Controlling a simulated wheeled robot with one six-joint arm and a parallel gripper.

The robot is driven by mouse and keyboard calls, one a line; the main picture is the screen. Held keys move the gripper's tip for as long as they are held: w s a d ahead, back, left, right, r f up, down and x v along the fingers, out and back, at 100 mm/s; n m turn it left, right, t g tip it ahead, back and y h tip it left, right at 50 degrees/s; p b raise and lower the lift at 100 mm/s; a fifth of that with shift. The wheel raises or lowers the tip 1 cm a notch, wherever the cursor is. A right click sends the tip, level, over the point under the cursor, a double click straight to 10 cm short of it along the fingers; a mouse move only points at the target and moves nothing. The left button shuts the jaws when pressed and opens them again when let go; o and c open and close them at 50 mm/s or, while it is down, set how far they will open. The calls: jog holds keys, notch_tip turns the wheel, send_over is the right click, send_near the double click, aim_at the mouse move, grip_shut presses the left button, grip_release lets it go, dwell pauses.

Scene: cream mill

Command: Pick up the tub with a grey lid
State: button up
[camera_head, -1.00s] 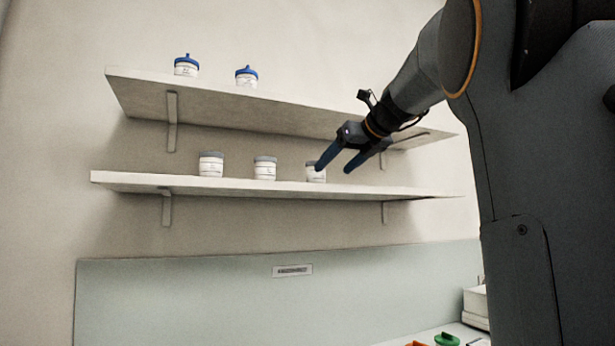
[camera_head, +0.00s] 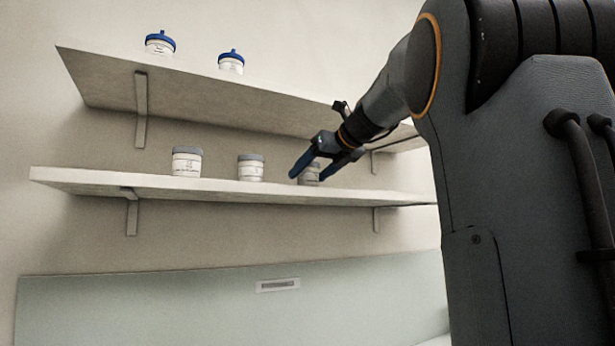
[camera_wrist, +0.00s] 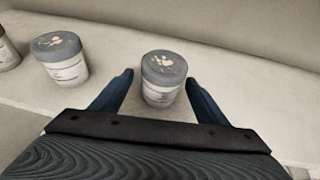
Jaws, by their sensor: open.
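Several white tubs with grey lids stand upright on the lower shelf. In the head view they are the left tub (camera_head: 186,163), the middle tub (camera_head: 251,169) and the right tub (camera_head: 311,176), which my gripper partly hides. My gripper (camera_head: 313,176) is open at the right tub. In the wrist view the right tub (camera_wrist: 162,80) stands between the two blue fingers of my gripper (camera_wrist: 162,86), with a gap visible on each side. Its grey lid has a pale mark on top. The middle tub (camera_wrist: 62,58) is to the left of the fingers.
The lower shelf (camera_head: 90,180) runs below the tubs. The upper shelf (camera_head: 110,80) is above my gripper and carries two blue-lidded tubs, one at the left (camera_head: 160,45) and one beside it (camera_head: 231,62). The wall is close behind the tubs.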

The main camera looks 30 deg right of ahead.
aim_at(300, 180)
jog(key=x, duration=0.2)
jog(key=p+x, duration=0.1)
jog(key=x, duration=0.1)
jog(key=p+x, duration=0.1)
jog(key=x, duration=0.1)
jog(key=shift+w+r, duration=0.1)
jog(key=shift+r, duration=0.25)
jog(key=c, duration=1.3)
jog(key=shift+o, duration=0.2)
jog(key=shift+r, duration=1.75)
jog(key=s+d+b, duration=0.2)
jog(key=s+b, duration=0.3)
jog(key=s, duration=1.3)
jog(key=shift+d, duration=0.35)
